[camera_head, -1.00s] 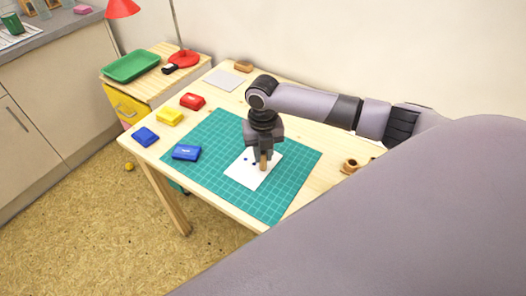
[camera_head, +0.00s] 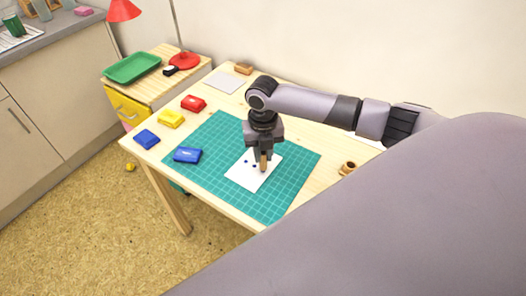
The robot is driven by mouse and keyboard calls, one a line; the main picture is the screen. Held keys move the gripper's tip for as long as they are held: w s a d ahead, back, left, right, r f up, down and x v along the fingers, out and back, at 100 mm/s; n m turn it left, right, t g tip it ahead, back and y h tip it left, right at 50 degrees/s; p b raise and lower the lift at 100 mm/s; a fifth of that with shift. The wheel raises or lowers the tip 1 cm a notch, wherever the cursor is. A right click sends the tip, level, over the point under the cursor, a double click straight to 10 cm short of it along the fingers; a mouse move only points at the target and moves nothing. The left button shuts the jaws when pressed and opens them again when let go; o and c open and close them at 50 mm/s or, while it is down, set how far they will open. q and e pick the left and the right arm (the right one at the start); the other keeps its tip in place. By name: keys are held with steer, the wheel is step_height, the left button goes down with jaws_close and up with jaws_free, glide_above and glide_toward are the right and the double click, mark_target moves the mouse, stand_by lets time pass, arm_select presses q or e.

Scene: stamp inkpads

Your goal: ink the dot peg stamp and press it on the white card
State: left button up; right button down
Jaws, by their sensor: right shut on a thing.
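The white card (camera_head: 243,177) lies on the green cutting mat (camera_head: 215,137) on the wooden table. It bears a few small blue dots. My right gripper (camera_head: 263,157) points down over the card, shut on the wooden dot peg stamp (camera_head: 264,163). The peg is upright over the card's right part; I cannot tell whether its lower end touches the card. A blue inkpad (camera_head: 187,155) sits on the mat to the left of the card. My left gripper is not in view.
Another blue pad (camera_head: 146,139), a yellow pad (camera_head: 171,118) and a red pad (camera_head: 193,103) line the table's left side. A wooden ring-like holder (camera_head: 347,168) stands at the right.

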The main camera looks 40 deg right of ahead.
steer(key=shift+r, duration=0.1)
steer(key=shift+r, duration=2.7)
